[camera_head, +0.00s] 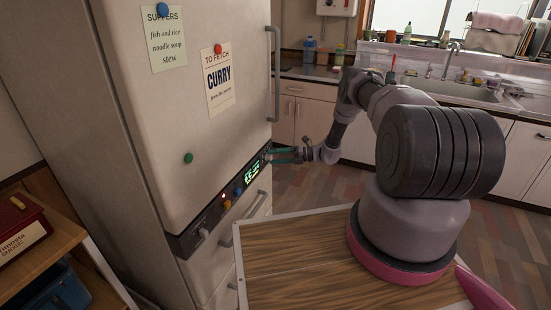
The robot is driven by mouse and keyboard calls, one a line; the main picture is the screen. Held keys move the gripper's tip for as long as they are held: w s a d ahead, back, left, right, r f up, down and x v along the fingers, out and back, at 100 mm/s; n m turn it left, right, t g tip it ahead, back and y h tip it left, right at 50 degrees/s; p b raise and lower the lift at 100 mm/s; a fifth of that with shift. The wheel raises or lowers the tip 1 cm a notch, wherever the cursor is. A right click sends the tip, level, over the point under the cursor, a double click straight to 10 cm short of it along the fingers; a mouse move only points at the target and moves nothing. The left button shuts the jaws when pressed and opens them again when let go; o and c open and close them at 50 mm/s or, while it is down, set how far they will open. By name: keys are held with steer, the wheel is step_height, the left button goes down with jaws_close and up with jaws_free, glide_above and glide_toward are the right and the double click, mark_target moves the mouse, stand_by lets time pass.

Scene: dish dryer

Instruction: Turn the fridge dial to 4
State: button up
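The fridge (205,130) stands at the left, with a dark control strip (190,242) running across its front below the upper door. I cannot read a number on any dial.
A wooden-topped surface (290,265) lies under my arm in front of the fridge. Door handles (275,75) stick out from the fridge. A shelf with boxes (60,285) is at left. The sink counter (470,92) is behind, with open floor before it.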

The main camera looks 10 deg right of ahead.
steer(key=v, duration=1)
steer(key=shift+d, duration=0.35)
steer(key=shift+s, duration=0.15)
